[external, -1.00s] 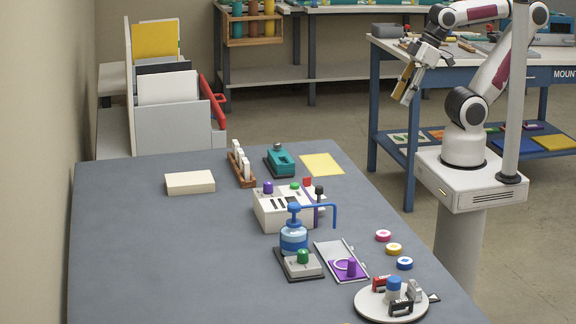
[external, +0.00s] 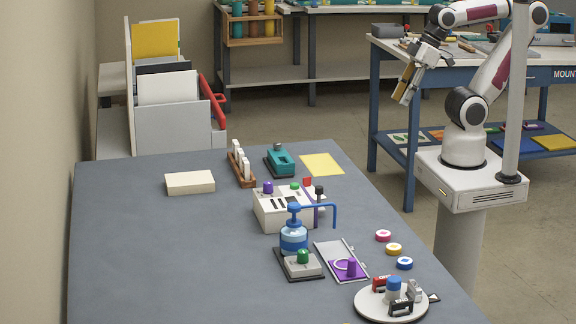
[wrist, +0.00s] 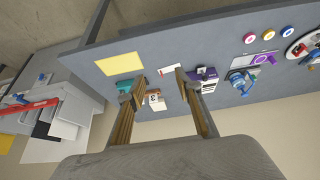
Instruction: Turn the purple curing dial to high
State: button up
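A white control box (external: 283,209) stands in the middle of the grey table, with a purple knob (external: 268,188) on its top left. Green, red and black parts also stand on its top. The box shows partly behind the right finger in the wrist view (wrist: 208,86); its dial setting is too small to read. A second purple knob (external: 351,267) stands on a flat plate with a purple panel nearer the front. My gripper (external: 405,85) is far from the box, raised to the upper right. In the wrist view my gripper (wrist: 160,84) has its fingers apart, with nothing between them.
A blue pump bottle (external: 293,238) with a long bent spout stands close in front of the box. A wooden rack (external: 241,168), a teal device (external: 280,160) and a cream block (external: 190,183) lie behind it. A round tray (external: 372,307) is at the front right. The left tabletop is clear.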

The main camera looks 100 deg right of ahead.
jog(key=f, duration=0.2)
jog(key=n+g+y, duration=0.2)
jog(key=n+y, duration=0.1)
jog(key=n, duration=0.6)
send_near(269, 182)
jog(key=shift+w+a+f, duration=0.1)
jog(key=shift+w+f, duration=0.35)
jog(key=shift+f, duration=0.15)
jog(key=shift+f, duration=0.15)
jog(key=shift+x, duration=3.75)
jog(key=shift+s+a, duration=0.1)
grip_shut()
